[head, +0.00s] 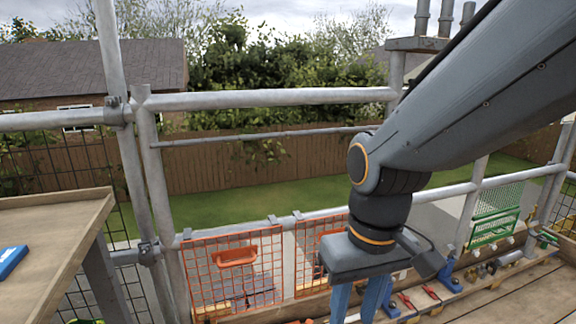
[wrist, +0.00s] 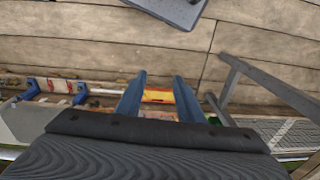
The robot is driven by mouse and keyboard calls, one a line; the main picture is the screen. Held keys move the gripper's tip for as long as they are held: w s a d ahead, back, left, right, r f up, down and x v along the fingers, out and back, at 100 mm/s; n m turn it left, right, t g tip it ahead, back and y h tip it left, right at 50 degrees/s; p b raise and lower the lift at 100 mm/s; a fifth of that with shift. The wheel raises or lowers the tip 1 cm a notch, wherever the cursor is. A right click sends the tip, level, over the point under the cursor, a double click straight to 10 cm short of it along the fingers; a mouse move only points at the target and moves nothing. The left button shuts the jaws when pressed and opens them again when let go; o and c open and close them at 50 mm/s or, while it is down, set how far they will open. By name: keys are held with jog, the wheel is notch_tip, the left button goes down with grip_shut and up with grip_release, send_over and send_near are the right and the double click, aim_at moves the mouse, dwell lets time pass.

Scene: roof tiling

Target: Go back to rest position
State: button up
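My gripper (head: 358,302) hangs from my arm at the right of centre in the head view, pointing down in front of the scaffold rail. The lower ends of its blue fingers are cut off there. In the wrist view my gripper (wrist: 161,75) shows two blue fingers standing apart, with nothing clearly held. A yellow and orange item (wrist: 159,96) shows between the fingers, seemingly on the surface below.
Grey scaffold rails (head: 270,98) and orange mesh (head: 232,270) stand beyond the arm. A wooden table (head: 45,225) with a blue object (head: 11,261) is at left. Tools (head: 409,300) line a ledge at right. Planks (wrist: 70,45) and a dark plate (wrist: 172,8) show below.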

jog(key=s+d+r+m+p, duration=0.1)
jog(key=d+r+m+p, duration=0.2)
jog(key=d+r+p, duration=0.6)
jog(key=r+p, duration=0.1)
jog(key=p, duration=0.7)
jog(key=shift+s+h+p, duration=0.3)
jog(key=shift+p, duration=0.05)
jog(key=shift+c, duration=0.4)
dwell(1.7)
